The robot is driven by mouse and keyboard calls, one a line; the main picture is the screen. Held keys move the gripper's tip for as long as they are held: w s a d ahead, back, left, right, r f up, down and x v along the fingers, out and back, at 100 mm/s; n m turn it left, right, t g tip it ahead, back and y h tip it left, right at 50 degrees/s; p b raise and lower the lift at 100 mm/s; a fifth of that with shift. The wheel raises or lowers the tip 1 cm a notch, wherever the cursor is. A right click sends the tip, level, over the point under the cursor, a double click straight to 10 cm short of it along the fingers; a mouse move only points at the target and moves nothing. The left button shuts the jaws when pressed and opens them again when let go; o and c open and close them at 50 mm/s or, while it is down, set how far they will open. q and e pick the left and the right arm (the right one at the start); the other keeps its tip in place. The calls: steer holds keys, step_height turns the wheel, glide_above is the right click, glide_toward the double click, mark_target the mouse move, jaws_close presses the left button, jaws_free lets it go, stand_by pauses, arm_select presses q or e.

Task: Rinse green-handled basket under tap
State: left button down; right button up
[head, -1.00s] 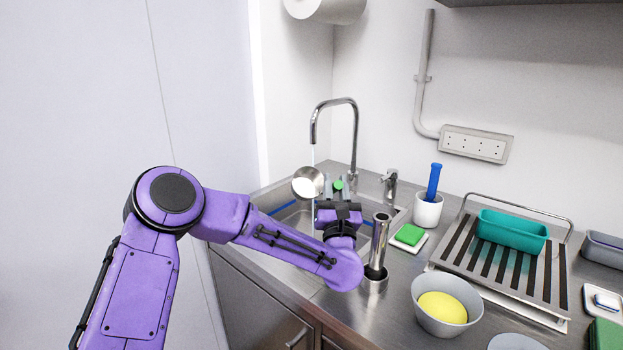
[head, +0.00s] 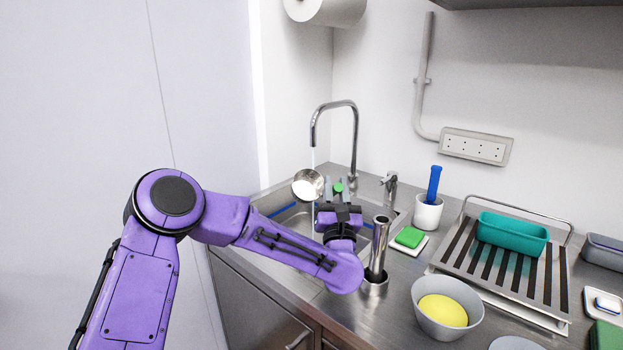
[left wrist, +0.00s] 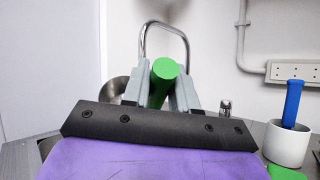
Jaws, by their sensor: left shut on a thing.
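The basket (head: 307,184) is a small round metal cup at the left end of a green handle (head: 338,187). My left gripper (head: 338,190) is shut on the green handle and holds the basket above the sink (head: 291,213). In the left wrist view the green handle (left wrist: 163,80) sits between the two grey fingers, with part of the metal basket (left wrist: 113,90) to its left. The tap (head: 354,140) arches over the basket, and a thin stream of water falls from its spout to the basket. My right gripper is not in view.
Right of the sink stand a metal cylinder (head: 379,245), a white cup (head: 428,212) with a blue-handled tool, a green sponge (head: 409,236), a grey bowl (head: 446,318) with a yellow item, and a drying rack (head: 470,262) with a teal tub (head: 512,232).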

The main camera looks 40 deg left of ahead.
arm_select(q)
steer(key=s+d+r, duration=0.2)
steer(key=s+r, duration=0.2)
steer(key=shift+s+d+b, duration=0.15)
steer(key=shift+s+b, duration=0.1)
steer(key=shift+b, duration=0.1)
stand_by(0.7)
